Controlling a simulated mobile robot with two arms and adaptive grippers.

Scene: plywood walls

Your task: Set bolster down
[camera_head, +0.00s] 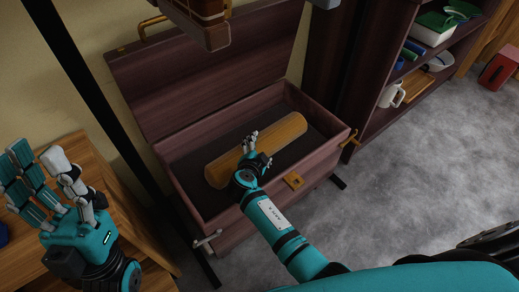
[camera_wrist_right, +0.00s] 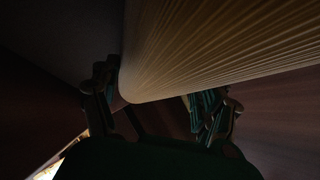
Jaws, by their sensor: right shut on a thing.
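The bolster (camera_head: 272,143) is a yellow-orange cylinder. It is inside the open dark red chest (camera_head: 320,165), lying at a slant; whether it touches the chest floor I cannot tell. My right gripper (camera_head: 254,150) is shut on it, near the middle of its front side. In the right wrist view the ribbed bolster (camera_wrist_right: 225,45) passes between the fingers of my right gripper (camera_wrist_right: 160,95). My left gripper (camera_head: 42,165) is open and empty at the left, fingers up, apart from the chest.
The chest lid (camera_head: 205,75) stands raised behind. A wooden table (camera_head: 130,225) is at the left. A dark shelf (camera_head: 425,70) with a white mug (camera_head: 391,95) and other items is at the right. Grey floor (camera_head: 430,170) is clear. A brown object (camera_head: 205,20) hangs over the lid.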

